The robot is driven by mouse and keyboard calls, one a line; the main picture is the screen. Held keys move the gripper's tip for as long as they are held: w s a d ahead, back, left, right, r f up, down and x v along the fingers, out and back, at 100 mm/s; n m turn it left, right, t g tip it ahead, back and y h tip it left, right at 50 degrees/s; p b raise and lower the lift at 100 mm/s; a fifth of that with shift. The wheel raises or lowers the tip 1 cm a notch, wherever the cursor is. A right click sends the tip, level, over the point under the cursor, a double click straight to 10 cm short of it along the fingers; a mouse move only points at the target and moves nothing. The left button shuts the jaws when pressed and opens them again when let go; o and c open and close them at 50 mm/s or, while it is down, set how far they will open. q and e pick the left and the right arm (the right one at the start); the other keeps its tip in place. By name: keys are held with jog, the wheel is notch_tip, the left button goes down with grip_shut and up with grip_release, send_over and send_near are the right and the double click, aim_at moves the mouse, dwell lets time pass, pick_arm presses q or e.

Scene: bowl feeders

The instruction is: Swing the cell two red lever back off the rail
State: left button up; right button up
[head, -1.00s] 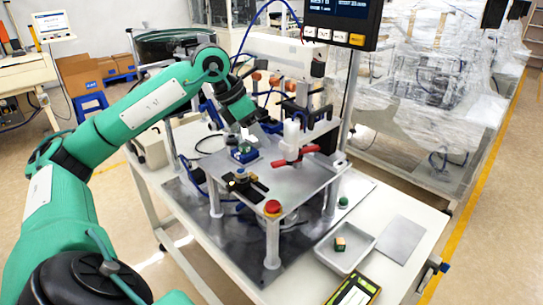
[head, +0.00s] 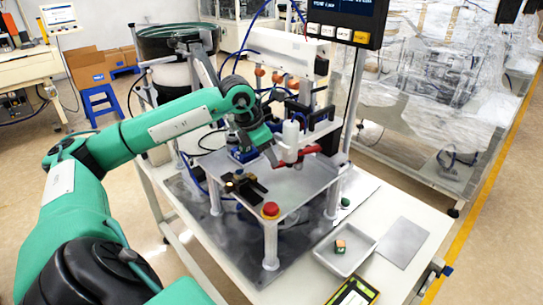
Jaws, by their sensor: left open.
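The red lever (head: 306,152) is on the raised metal plate of the bench fixture, at the foot of a white cylinder (head: 290,138). My left gripper (head: 273,157) reaches in from the left and points down over the plate, its fingertips just left of the lever's left end. It is open, with nothing seen between its fingers. Whether a finger touches the lever is too small to tell. The rail behind the lever is partly hidden by the cylinder and my gripper. My right gripper is out of view.
A red button (head: 270,210) sits at the plate's front corner. A small dark clamp (head: 243,186) is on the plate's left side. A grey tray (head: 345,256) with a small block (head: 340,246) stands front right. A display (head: 345,18) hangs above the back right.

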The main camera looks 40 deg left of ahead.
pick_arm(q)
jog(key=shift+x, duration=0.9)
jog(key=shift+w+f, duration=0.15)
jog(key=shift+f, duration=0.1)
jog(key=shift+d, duration=0.1)
grip_shut()
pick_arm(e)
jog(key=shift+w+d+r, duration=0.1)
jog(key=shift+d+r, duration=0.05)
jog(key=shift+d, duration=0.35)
